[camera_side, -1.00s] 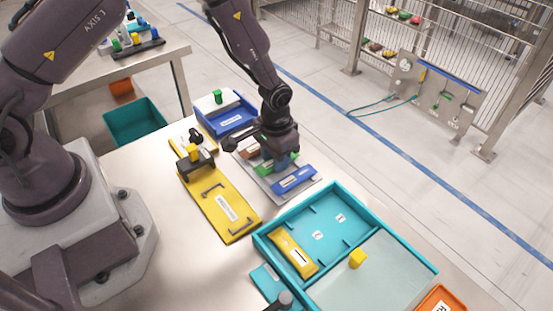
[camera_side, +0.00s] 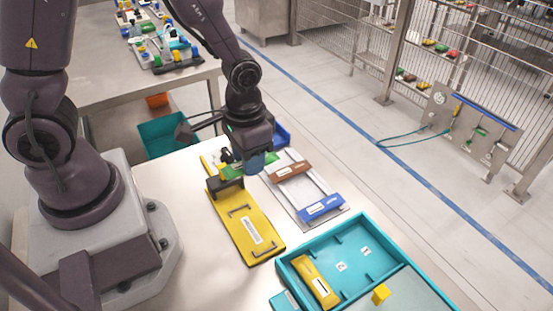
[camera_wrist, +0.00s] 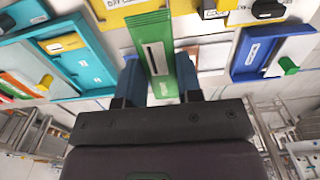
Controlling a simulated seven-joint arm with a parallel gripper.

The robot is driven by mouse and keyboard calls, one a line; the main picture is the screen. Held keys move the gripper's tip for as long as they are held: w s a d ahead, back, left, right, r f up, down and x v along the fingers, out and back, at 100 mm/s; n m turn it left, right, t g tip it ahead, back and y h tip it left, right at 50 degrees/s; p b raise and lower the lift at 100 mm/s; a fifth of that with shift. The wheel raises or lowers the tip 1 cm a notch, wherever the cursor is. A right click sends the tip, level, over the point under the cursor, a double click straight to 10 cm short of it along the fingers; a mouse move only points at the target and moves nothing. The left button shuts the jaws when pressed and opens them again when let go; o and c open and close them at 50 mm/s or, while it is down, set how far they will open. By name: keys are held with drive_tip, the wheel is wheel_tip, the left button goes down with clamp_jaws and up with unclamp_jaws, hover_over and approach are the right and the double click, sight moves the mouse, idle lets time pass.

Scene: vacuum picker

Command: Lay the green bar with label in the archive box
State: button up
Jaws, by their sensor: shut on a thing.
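My gripper (camera_side: 257,163) is shut on the green bar (camera_side: 236,172) and holds it up above the table, near the far end of the yellow plate. In the wrist view the green bar (camera_wrist: 152,30) sits between my two blue fingers (camera_wrist: 160,82), with its white label facing the camera. The teal box (camera_side: 292,262), which looks like the archive box, stands at the front right. A yellow bar (camera_side: 316,283) lies in its left compartment, and the space beside it is open, with small marked tags on the floor.
The pale rack (camera_side: 297,184) holds a brown bar (camera_side: 288,170) and a blue bar (camera_side: 321,207), with a bare gap between. The yellow plate (camera_side: 247,225) with raised handles lies left of it. A small yellow block (camera_side: 380,294) stands on the teal box's pale cover.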

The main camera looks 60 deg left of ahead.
drive_tip(key=shift+s+r, duration=0.25)
drive_tip(key=shift+s, duration=0.2)
drive_tip(key=shift+s+a+r, duration=0.1)
drive_tip(key=shift+s+a, duration=0.15)
drive_tip(key=shift+a, duration=0.05)
drive_tip(key=a+n, duration=0.2)
drive_tip(key=a, duration=1.1)
drive_tip(key=w+a+f, duration=0.1)
drive_tip(key=w+f, duration=0.2)
drive_tip(key=w, duration=0.1)
drive_tip(key=w+a+f+m, duration=0.1)
drive_tip(key=w+a+f, duration=0.1)
drive_tip(key=w+f, duration=0.1)
drive_tip(key=w+a+f+m, duration=0.1)
drive_tip(key=w+a+f, duration=0.1)
drive_tip(key=w, duration=0.4)
drive_tip(key=shift+f, duration=0.8)
drive_tip(key=shift+w+f, duration=0.3)
drive_tip(key=shift+w+a+f, duration=0.1)
drive_tip(key=shift+f, duration=1.5)
